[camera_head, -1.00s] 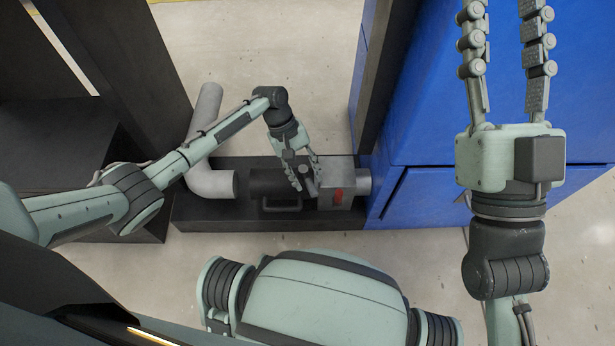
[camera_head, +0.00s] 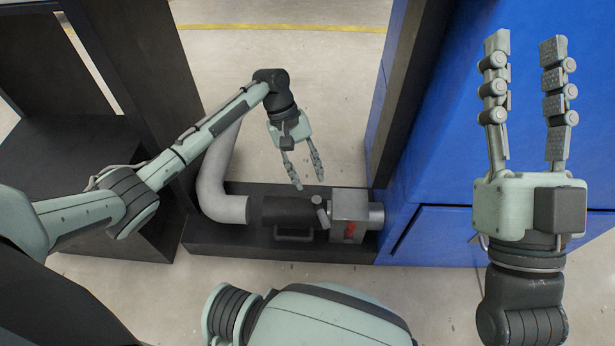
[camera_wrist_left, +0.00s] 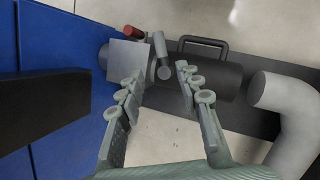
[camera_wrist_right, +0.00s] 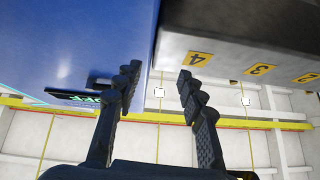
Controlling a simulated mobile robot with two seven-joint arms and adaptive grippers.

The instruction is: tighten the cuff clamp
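The black cuff (camera_head: 285,212), a cylinder with a side handle, lies between the grey bent pipe (camera_head: 215,185) and a grey block (camera_head: 350,205) with a red piece on its near side. A short grey clamp lever (camera_head: 322,214) with a round end stands at the cuff's block end; it also shows in the left wrist view (camera_wrist_left: 161,50). My left gripper (camera_head: 309,182) is open and empty, its fingertips apart from the lever and on its far side in the head view. My right gripper (camera_head: 525,48) is open and empty, raised at the right.
Cuff and block sit in a low black tray (camera_head: 215,240). A blue cabinet (camera_head: 440,235) closes off the right side, with a dark upright panel (camera_head: 415,90) beside it. A dark frame (camera_head: 130,90) stands left. Bare floor (camera_head: 320,60) shows behind the tray.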

